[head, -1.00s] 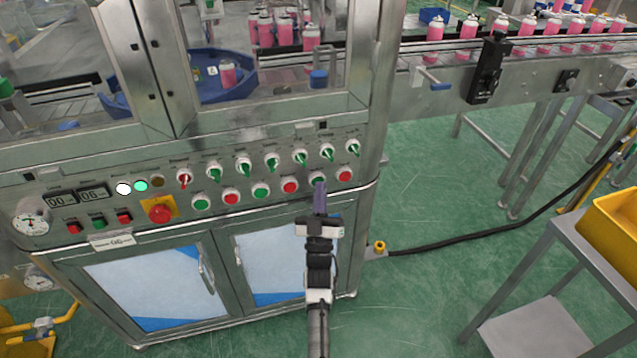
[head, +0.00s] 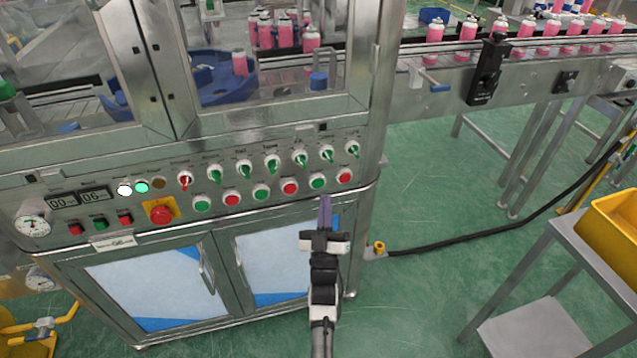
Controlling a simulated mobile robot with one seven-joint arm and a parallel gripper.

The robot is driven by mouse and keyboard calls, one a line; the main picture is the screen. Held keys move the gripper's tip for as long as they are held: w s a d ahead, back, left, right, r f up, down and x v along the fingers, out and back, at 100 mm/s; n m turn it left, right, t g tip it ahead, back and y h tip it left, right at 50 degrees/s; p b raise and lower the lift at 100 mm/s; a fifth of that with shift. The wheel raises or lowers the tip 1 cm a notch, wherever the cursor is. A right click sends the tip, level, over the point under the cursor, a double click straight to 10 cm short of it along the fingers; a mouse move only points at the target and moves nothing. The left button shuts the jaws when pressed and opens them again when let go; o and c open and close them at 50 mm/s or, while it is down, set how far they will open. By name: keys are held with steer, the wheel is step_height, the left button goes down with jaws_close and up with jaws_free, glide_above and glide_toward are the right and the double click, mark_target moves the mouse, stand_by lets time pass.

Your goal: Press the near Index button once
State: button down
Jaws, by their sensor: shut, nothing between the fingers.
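The control panel (head: 120,203) on the front of the steel machine has a lower row of round green and red push buttons; their labels are too small to read. The rightmost green button (head: 318,181) is now fully in view, with a red button (head: 345,176) to its right and another red button (head: 290,187) to its left. My gripper (head: 325,202) is shut and empty. Its purple-grey fingertips are just below the rightmost green button in the picture, apart from it.
A row of selector switches (head: 300,158) sits above the buttons. A red emergency stop (head: 160,212) is at the left. Behind the glass, a pink can (head: 240,63) stands at the blue wheel (head: 215,75). A table with a yellow bin (head: 612,235) stands right.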

steer(key=shift+s+d, duration=0.2)
steer(key=shift+s, duration=0.4)
steer(key=shift+s+d, duration=0.2)
steer(key=shift+s, duration=0.4)
